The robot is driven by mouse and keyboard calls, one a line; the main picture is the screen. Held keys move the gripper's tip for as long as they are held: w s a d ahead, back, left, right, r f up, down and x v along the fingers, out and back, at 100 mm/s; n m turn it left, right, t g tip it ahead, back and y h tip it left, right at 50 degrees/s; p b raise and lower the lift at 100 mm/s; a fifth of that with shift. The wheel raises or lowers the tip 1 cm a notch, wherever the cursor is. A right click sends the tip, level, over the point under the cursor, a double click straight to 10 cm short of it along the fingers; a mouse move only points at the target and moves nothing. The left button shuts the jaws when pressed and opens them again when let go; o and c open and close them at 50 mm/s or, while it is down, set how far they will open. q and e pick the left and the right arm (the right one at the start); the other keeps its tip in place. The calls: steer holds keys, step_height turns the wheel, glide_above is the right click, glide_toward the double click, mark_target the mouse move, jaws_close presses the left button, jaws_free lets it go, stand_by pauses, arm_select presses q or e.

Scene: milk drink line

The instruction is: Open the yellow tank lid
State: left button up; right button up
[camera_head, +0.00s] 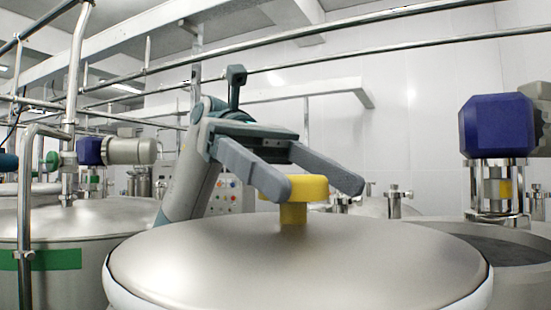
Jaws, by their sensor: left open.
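The tank lid is a domed silver metal disc (300,262) across the front middle, and it lies flat on its tank. A yellow knob (293,212) with a wide round top stands at its centre. My left gripper (315,190) is open above the lid, its two grey fingers spread. One fingertip is at the knob's left side, overlapping it in the picture. The other is to the right of the knob and a little apart from it. I cannot tell whether either finger touches the knob. My right gripper is not in view.
A tank with a green band (50,260) stands at the left, with a vertical steel pipe (24,215) before it. A blue motor (497,125) rises over another tank at the right. Steel rails (345,65) cross overhead. The space above the lid's right side is clear.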

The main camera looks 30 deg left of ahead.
arm_select(q)
steer(key=b+v, duration=0.1)
steer(key=v, duration=1)
steer(key=shift+b, duration=0.4)
steer(key=p+v, duration=0.4)
steer(key=v, duration=0.2)
steer(key=shift+a, duration=0.15)
steer(key=shift+w, duration=0.15)
